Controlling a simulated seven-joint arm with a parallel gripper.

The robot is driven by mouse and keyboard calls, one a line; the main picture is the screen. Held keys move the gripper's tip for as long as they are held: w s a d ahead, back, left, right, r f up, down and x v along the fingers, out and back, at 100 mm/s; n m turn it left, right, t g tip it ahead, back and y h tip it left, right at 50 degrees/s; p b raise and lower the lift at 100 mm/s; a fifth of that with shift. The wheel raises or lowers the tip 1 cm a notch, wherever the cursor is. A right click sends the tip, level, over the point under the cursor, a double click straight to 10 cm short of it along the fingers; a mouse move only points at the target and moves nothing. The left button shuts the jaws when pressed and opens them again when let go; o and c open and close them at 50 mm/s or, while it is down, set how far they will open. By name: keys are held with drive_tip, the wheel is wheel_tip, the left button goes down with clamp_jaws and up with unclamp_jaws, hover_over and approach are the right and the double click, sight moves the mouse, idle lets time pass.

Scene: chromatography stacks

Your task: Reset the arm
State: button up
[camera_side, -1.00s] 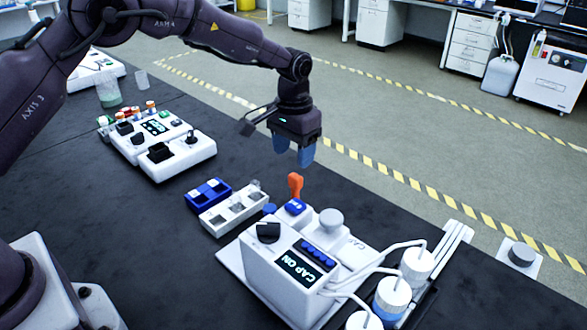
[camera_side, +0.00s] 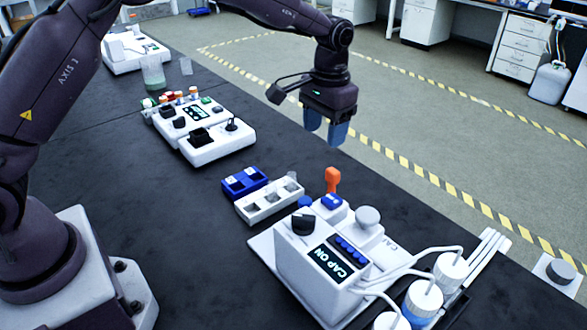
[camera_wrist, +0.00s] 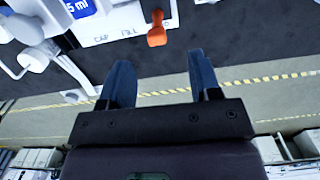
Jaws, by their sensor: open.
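My gripper (camera_side: 326,130) has blue fingers and hangs in the air above the far edge of the black bench, pointing down. It is open with nothing between the fingers. In the wrist view my gripper (camera_wrist: 160,80) shows its two blue fingers apart. The white chromatography device (camera_side: 290,255) with a "CAP ON" display stands on the bench below and nearer the camera. Its orange lever (camera_side: 332,179) stands upright at its back, apart from my fingers. In the wrist view the orange lever (camera_wrist: 157,30) appears just beyond the fingers.
A white tray with wells (camera_side: 268,208) and a blue holder (camera_side: 243,181) lie left of the device. A second white device (camera_side: 215,145) with orange-capped vials stands farther back. White bottles with tubes (camera_side: 425,297) stand at the right front. The air around my gripper is clear.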

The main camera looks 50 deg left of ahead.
drive_tip(key=s+a+r+t, duration=0.1)
drive_tip(key=s+r, duration=0.3)
drive_tip(key=s, duration=0.6)
drive_tip(key=s+a+r+t, duration=0.2)
drive_tip(key=s+r, duration=0.3)
drive_tip(key=s, duration=0.4)
drive_tip(key=s+a+r+t, duration=0.2)
drive_tip(key=s+r, duration=0.3)
drive_tip(key=s, duration=0.5)
drive_tip(key=shift+s+r+t, duration=0.15)
drive_tip(key=shift+s+t, duration=0.15)
drive_tip(key=shift+t, duration=0.2)
